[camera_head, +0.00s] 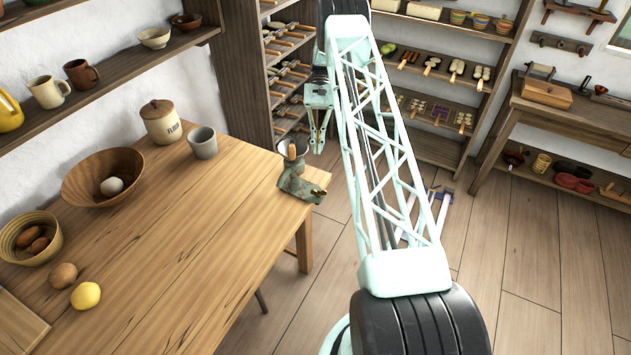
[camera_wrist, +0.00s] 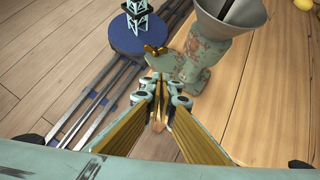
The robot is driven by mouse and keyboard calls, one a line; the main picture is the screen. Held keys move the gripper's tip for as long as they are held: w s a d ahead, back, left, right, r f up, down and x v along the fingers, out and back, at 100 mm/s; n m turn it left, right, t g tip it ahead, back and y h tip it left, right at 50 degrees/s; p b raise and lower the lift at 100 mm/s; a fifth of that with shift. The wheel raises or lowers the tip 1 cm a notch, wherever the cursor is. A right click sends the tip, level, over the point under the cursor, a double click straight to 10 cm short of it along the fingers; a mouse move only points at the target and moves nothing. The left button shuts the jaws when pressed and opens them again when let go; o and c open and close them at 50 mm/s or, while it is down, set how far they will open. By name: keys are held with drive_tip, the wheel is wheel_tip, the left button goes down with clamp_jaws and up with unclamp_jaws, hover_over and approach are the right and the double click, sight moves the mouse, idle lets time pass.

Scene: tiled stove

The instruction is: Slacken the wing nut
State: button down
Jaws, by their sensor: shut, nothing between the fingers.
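The wing nut (camera_wrist: 154,50) is a small brass-coloured piece. In the wrist view it shows just beyond my fingertips, at the end of the worn green body of a hand grinder (camera_wrist: 200,62). The grinder also shows in the head view (camera_head: 297,183), at the table's right edge. In the head view my gripper (camera_head: 318,143) hangs above and right of the grinder.
The wooden table (camera_head: 190,245) carries a large bowl (camera_head: 75,180), a flour canister (camera_head: 160,122), a grey cup (camera_head: 203,143) and a lemon (camera_head: 86,296). Shelves (camera_head: 445,150) stand behind my arm. The floor (camera_head: 540,270) right of the table is mostly clear.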

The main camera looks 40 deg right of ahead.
sight(316, 192)
drive_tip(key=x, duration=0.9)
drive_tip(key=shift+s+a+f+p, duration=0.2)
drive_tip(key=shift+f+p, duration=0.1)
drive_tip(key=shift+s+a, duration=1.35)
drive_tip(key=shift+a, duration=0.1)
drive_tip(key=shift+a+f, duration=0.1)
drive_tip(key=shift+w+a+b, duration=0.15)
drive_tip(key=shift+a+b, duration=0.3)
drive_tip(key=shift+b, duration=0.1)
drive_tip(key=shift+d, duration=0.3)
drive_tip(key=shift+s+d, duration=0.3)
drive_tip(key=shift+d, duration=0.15)
